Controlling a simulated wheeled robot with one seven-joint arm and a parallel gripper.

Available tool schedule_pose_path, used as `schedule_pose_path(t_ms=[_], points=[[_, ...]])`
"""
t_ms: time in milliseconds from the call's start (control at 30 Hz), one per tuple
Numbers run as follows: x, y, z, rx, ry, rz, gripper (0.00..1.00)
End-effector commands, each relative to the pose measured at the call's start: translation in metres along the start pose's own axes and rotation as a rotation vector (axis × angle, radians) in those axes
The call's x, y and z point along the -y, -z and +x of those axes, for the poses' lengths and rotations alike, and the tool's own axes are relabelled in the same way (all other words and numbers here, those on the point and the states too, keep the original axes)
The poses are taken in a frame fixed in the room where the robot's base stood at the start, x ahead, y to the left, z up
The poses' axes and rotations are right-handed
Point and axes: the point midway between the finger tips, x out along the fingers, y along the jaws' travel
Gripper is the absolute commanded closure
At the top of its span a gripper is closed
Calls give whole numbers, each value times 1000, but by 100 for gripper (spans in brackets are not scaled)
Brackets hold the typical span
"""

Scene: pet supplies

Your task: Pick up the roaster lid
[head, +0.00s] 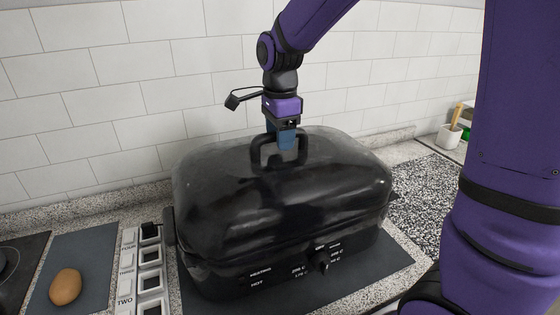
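The roaster lid (222,188) is a glossy black dome with a loop handle (262,150) on top. It sits on the black roaster base (235,283), which has a dial and white lettering on its front. My gripper (284,146) points down from above at the lid's handle. Its blue fingers overlap the handle's top and right part in this view. I cannot tell whether the fingers are closed on the handle, as the handle hides part of them.
The roaster stands on a dark mat (388,262) on a speckled counter against a white tiled wall. At left are a brown egg-like object (65,287) on a grey board (85,255) and a white switch strip (128,265). A white pot (448,136) stands at far right.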

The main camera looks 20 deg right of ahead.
Motion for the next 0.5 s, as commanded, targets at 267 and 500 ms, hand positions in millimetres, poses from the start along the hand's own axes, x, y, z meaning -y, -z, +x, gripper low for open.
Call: schedule_pose_path(t_ms=[267,500], points=[[0,0,0,0,0,0,100],[0,0,0,0,0,0,100]])
